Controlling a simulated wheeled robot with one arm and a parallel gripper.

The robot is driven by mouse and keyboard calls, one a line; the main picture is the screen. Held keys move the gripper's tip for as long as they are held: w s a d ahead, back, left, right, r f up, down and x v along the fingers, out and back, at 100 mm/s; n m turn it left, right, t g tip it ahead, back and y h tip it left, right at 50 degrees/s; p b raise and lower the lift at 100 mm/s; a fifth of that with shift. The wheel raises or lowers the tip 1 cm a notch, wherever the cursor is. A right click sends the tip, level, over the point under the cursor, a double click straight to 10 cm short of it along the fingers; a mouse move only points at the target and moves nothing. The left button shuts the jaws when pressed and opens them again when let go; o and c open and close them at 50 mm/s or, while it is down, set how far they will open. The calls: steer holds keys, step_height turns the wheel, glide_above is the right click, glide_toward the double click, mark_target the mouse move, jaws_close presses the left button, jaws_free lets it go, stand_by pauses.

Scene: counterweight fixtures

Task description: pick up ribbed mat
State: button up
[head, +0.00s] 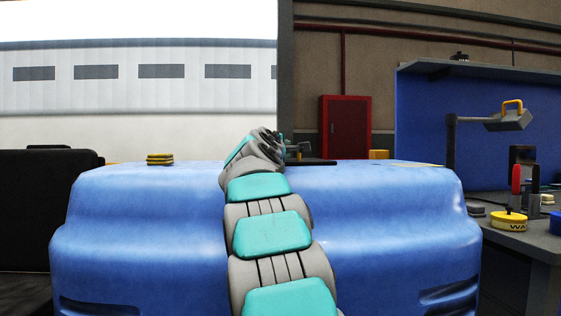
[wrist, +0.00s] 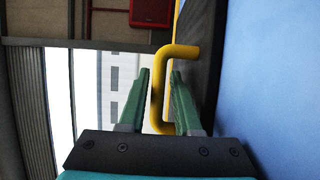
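A thin dark slab (head: 318,162), which I take to be the ribbed mat, lies flat on top of the blue body, just right of my gripper (head: 292,149). In the wrist view the dark slab (wrist: 205,40) runs along the blue surface, and a yellow U-shaped handle (wrist: 157,85) stands out from it. I cannot make out ribs. My gripper (wrist: 160,75) is open, its two green fingers on either side of the handle's bar. I cannot tell whether either finger touches the bar.
The blue body (head: 390,230) fills the front. A yellow-and-black stack (head: 160,159) sits on its left top. A grey workbench (head: 530,238) at right holds a yellow round container (head: 508,221) and a lamp-like fixture (head: 508,120). A red cabinet (head: 345,127) stands behind.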

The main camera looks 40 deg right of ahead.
steer(key=shift+x, duration=0.8)
jaws_close()
stand_by(0.9)
